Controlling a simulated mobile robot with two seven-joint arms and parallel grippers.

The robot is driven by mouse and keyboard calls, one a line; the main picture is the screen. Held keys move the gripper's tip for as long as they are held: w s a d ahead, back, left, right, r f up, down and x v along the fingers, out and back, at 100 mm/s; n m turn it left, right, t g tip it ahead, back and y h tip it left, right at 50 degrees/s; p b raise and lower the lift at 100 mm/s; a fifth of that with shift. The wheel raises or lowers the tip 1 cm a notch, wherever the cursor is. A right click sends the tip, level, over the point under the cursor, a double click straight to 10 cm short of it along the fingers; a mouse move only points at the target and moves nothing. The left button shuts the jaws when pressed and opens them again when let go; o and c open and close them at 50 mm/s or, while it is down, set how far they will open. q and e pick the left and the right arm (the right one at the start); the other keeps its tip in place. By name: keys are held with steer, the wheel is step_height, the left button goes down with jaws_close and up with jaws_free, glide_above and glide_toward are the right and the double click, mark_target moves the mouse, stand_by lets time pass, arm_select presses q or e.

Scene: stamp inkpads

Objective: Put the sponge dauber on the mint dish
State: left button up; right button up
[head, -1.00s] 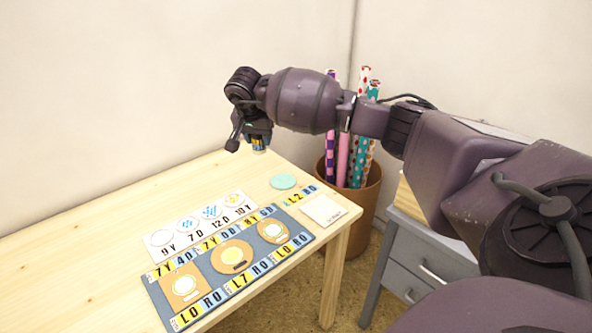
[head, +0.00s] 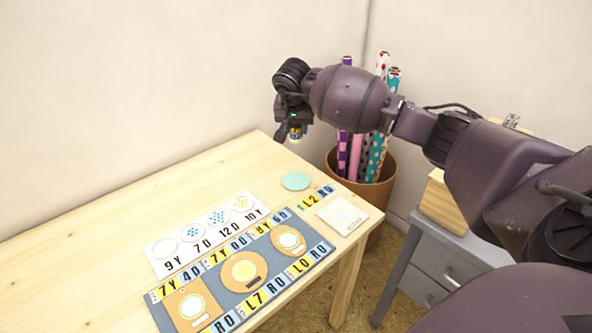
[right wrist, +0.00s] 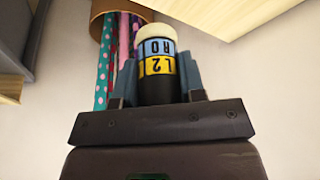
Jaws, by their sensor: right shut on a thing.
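The sponge dauber (head: 296,133) has a pale sponge end and yellow and blue bands marked L2 and R0. My right gripper (head: 295,124) is shut on it and holds it in the air, sponge end down. In the right wrist view the dauber (right wrist: 157,60) sits between the two fingers, with its pale end sticking out beyond them. The mint dish (head: 296,181) is a flat pale green disc on the table, with nothing on it. The dauber shows above the dish in the head view, with a clear gap between. My left gripper is not in view.
A strip marked L2 R0 (head: 316,197) and a pale square pad (head: 342,216) lie near the dish. A blue-grey mat (head: 216,278) with several round pads and a white card (head: 172,262) lie to the left. A bin of rolls (head: 379,200) stands behind the table's edge.

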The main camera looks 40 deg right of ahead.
step_height(320, 180, down, 10)
steer(key=shift+r+b, duration=0.1)
steer(key=shift+b, duration=0.5)
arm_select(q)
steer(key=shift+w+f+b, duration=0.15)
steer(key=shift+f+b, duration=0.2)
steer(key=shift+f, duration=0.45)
arm_select(e)
steer(key=shift+f, duration=2.2)
steer(key=shift+f, duration=0.2)
steer(key=o, duration=0.7)
steer(key=shift+o, duration=0.5)
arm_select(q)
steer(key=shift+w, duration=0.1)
arm_select(e)
steer(key=shift+r, duration=0.15)
